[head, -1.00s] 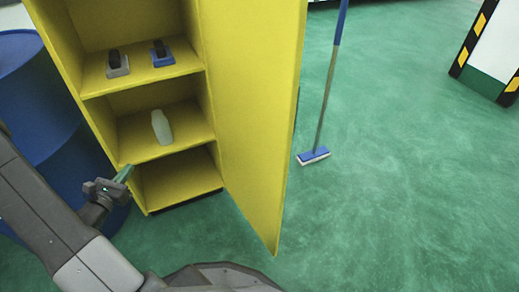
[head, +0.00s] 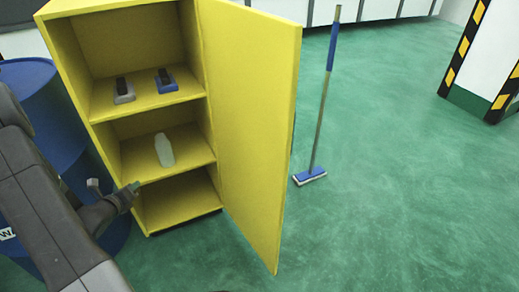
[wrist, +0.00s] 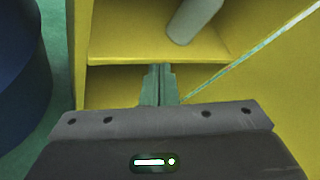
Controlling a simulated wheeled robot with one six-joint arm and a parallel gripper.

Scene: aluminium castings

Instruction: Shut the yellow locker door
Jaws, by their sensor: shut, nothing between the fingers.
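The yellow locker (head: 122,15) stands open in the head view, with its three shelf spaces showing. Its yellow door (head: 248,120) is hinged on the right side and swung wide towards me. My gripper (head: 135,188) is at the locker's lower left front edge, left of the door and apart from it. In the wrist view my gripper (wrist: 160,72) is shut and empty, its green fingers together in front of the lower shelf. A pale bottle (head: 164,150) stands on the middle shelf; it also shows in the wrist view (wrist: 192,20).
A blue drum (head: 50,130) stands close at the locker's left. A grey and a blue item (head: 166,82) sit on the upper shelf. A mop (head: 311,175) stands right of the door.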

